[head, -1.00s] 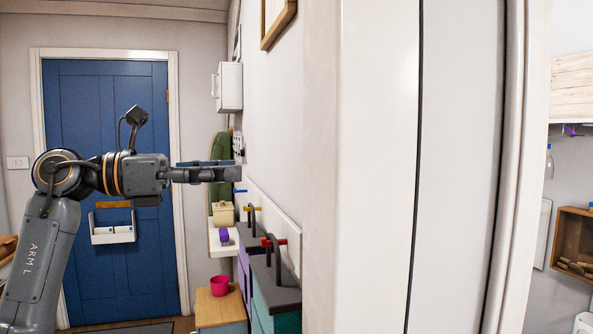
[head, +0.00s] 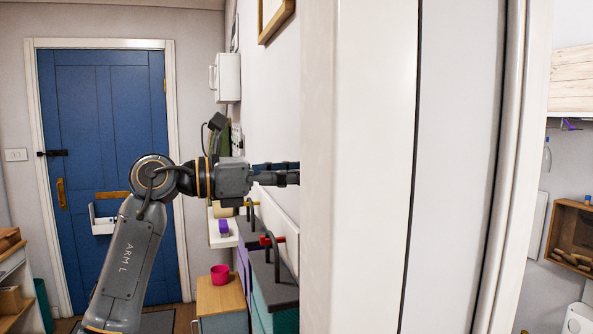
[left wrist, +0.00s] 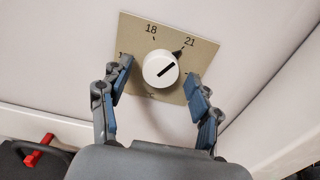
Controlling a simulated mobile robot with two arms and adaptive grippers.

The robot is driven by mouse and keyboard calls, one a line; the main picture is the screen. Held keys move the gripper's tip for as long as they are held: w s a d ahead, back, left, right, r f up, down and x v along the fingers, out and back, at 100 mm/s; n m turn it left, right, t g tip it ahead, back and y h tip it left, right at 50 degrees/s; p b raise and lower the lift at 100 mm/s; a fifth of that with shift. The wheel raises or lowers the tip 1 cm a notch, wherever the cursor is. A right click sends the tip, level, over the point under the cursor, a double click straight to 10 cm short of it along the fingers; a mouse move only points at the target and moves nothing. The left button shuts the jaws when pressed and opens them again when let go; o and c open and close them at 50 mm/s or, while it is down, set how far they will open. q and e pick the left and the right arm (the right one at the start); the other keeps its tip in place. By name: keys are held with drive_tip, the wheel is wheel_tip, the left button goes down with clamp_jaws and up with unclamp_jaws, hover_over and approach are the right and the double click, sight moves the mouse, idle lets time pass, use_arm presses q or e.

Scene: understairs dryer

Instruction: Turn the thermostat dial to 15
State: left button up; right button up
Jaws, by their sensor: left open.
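The thermostat dial (left wrist: 160,69) is a round white knob with a dark line on its face, on a beige plate (left wrist: 178,35) on the wall. Its line slants up to the right, roughly toward the 21. The plate shows 18 at its top and 21 at upper right; a mark at the left is mostly hidden by a finger. My left gripper (left wrist: 158,82) is open, with one finger on each side of the dial and gaps between. In the head view my left gripper (head: 280,174) reaches to the white post's edge; the dial is hidden there. My right gripper is not in view.
A white post (head: 360,170) stands close in front, right of the left gripper. Below are bins with dark lids (head: 274,288) and upright handles, and a pink cup (head: 220,274) on a small cabinet. A blue door (head: 105,110) is at the back.

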use_arm(q)
drive_tip(key=c, duration=1.2)
drive_tip(key=shift+n, duration=0.3)
drive_tip(key=shift+s+r+n+p, duration=0.1)
drive_tip(key=shift+r+n+p, duration=0.1)
drive_tip(key=shift+n+p, duration=5.15)
drive_tip(key=shift+r+n+p, duration=0.2)
drive_tip(key=shift+n+p, duration=3.95)
drive_tip(key=shift+n, duration=2.3)
drive_tip(key=shift+f, duration=0.1)
